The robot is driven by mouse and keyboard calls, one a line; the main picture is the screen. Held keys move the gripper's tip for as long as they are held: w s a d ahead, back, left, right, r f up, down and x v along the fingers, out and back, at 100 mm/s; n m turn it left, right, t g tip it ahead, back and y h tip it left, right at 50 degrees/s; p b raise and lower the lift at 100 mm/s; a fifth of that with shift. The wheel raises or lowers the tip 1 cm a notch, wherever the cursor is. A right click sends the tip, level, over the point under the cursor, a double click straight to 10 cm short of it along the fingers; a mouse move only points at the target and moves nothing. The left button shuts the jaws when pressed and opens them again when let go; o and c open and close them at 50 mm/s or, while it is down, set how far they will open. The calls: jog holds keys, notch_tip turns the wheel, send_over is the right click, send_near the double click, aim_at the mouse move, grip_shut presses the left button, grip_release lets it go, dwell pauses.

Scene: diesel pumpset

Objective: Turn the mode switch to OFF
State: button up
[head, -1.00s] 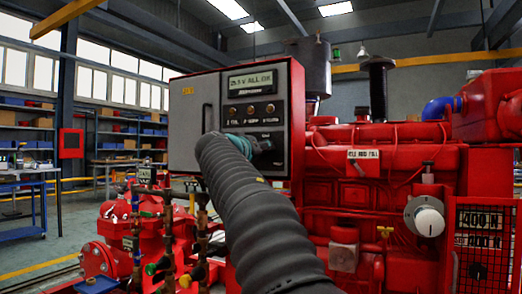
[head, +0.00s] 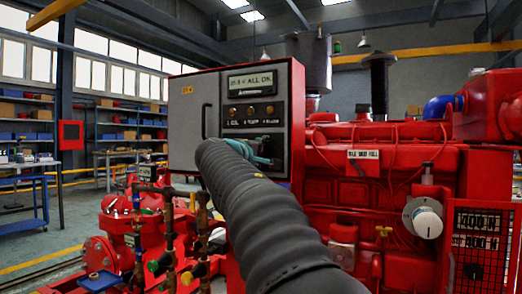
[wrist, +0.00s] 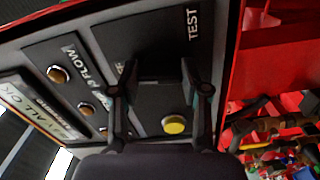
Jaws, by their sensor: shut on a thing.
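The grey control cabinet (head: 187,112) stands upright with a black panel, a display (head: 250,82) reading "ALL OK" and a row of amber lamps. My gripper (head: 262,155) is at the lower part of this panel, mostly hidden behind my dark arm. In the wrist view, my gripper (wrist: 158,72) has its two fingers on either side of the dark mode switch (wrist: 157,92), shut on it. The knob is hard to make out against the black panel. The word TEST (wrist: 192,24) shows beside it; its pointer and the OFF mark cannot be read.
A yellow round button (wrist: 174,124) sits close to the right finger in the wrist view. The red engine (head: 370,190) with a white round knob (head: 427,222) stands right of the cabinet. Red pump pipework (head: 135,225) is below left. Open floor lies at far left.

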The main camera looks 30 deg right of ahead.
jog(key=shift+n, duration=0.6)
jog(key=shift+f, duration=0.1)
jog(key=o, duration=1.1)
jog(key=shift+p, duration=0.3)
jog(key=shift+o, duration=0.2)
jog(key=v, duration=1.2)
jog(key=shift+s, duration=0.1)
